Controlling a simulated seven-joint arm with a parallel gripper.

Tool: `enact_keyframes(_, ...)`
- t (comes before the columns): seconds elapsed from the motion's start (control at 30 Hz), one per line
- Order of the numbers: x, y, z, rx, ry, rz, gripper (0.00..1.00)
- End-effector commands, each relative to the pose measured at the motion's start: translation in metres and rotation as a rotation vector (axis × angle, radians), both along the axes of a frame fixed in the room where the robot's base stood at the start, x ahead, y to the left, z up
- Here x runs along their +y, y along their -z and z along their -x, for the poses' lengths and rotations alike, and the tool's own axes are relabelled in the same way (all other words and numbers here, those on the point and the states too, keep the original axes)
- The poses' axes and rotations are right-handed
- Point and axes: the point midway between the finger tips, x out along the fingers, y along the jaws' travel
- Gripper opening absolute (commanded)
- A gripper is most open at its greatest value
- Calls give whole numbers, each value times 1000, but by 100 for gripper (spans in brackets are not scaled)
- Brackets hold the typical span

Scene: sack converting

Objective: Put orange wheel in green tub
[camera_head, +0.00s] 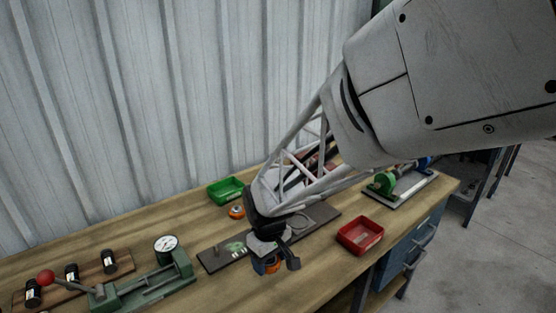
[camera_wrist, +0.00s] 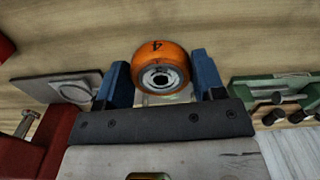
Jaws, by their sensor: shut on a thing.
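My gripper (camera_head: 270,262) is shut on an orange wheel (camera_head: 273,267) above the front part of the bench. In the wrist view the orange wheel (camera_wrist: 160,68), marked with a 4 and with a pale hub, sits between the blue fingers of my gripper (camera_wrist: 160,74). The green tub (camera_head: 226,190) stands at the back of the bench, left of and behind my gripper. Its visible inside looks empty. Another orange wheel-like part (camera_head: 236,211) lies just in front of the tub.
A dark board (camera_head: 222,255) lies under my arm. A red tub (camera_head: 360,235) stands to the right. A green vise with a dial (camera_head: 150,283) and a rack of black cylinders (camera_head: 72,275) are at left. A green machine (camera_head: 385,183) stands at far right. A corrugated wall backs the bench.

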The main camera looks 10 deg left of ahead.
Motion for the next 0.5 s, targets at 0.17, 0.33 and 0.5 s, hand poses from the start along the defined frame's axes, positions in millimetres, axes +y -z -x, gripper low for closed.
enact_keyframes(0.17, 21, -8, -36, 0, -5, 0, 30)
enact_keyframes(0.33, 40, -15, -68, -1, -10, -1, 30)
enact_keyframes(0.5, 58, -20, -100, 1, -14, 1, 30)
